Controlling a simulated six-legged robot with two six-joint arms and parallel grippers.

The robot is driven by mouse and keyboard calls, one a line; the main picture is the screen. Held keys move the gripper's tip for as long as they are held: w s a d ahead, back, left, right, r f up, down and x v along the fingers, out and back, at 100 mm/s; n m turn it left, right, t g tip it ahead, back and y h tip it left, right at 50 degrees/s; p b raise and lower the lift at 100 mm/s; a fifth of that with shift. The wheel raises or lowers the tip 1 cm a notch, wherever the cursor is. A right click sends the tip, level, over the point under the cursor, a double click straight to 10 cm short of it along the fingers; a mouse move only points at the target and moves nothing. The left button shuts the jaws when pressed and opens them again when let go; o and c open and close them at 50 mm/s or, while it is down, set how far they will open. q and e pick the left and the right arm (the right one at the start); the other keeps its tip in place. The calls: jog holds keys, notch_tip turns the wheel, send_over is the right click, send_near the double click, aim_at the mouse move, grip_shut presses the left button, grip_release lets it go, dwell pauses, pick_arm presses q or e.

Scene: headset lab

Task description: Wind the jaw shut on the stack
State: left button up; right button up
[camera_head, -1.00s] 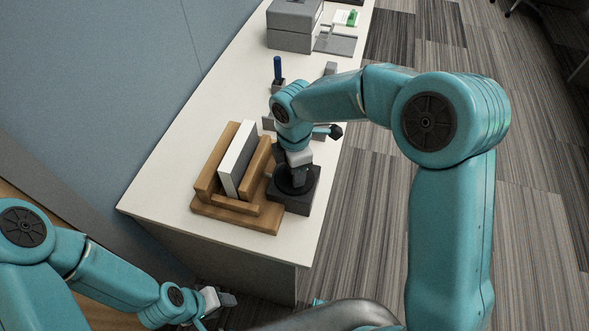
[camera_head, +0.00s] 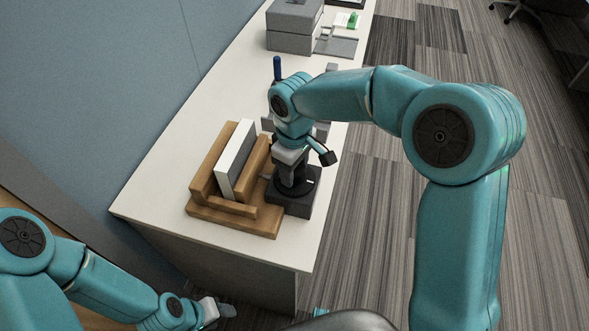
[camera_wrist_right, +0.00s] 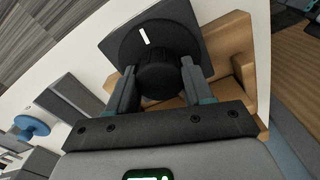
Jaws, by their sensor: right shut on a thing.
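A wooden press (camera_head: 247,213) stands near the front end of the white table, with a white stack (camera_head: 236,160) upright between its outer wooden wall and its wooden jaw (camera_head: 254,169). A gap shows between the stack and the jaw's lower part; contact higher up is unclear. A dark block with a round black knob (camera_head: 291,196) sits right beside the press. My right gripper (camera_head: 291,170) is above the knob. In the right wrist view it is shut on the knob (camera_wrist_right: 158,80), one finger on each side. My left gripper (camera_head: 217,310) is low, off the table; its finger opening is unclear.
Behind my right gripper, a blue-handled tool (camera_head: 277,68) stands upright in a holder. A grey box (camera_head: 293,25) and a green-and-white item (camera_head: 346,20) are at the far end. The table's left strip is bare.

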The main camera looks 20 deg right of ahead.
jog(key=m+b, duration=0.1)
jog(key=m, duration=0.3)
jog(key=shift+w, duration=0.15)
jog(key=shift+r+m+b, duration=0.15)
jog(key=shift+m+b, duration=0.15)
jog(key=shift+m, duration=1)
jog(key=o, duration=1)
notch_tip(320, 180, up, 16)
jog(key=shift+r+p, duration=0.1)
jog(key=shift+p, duration=0.75)
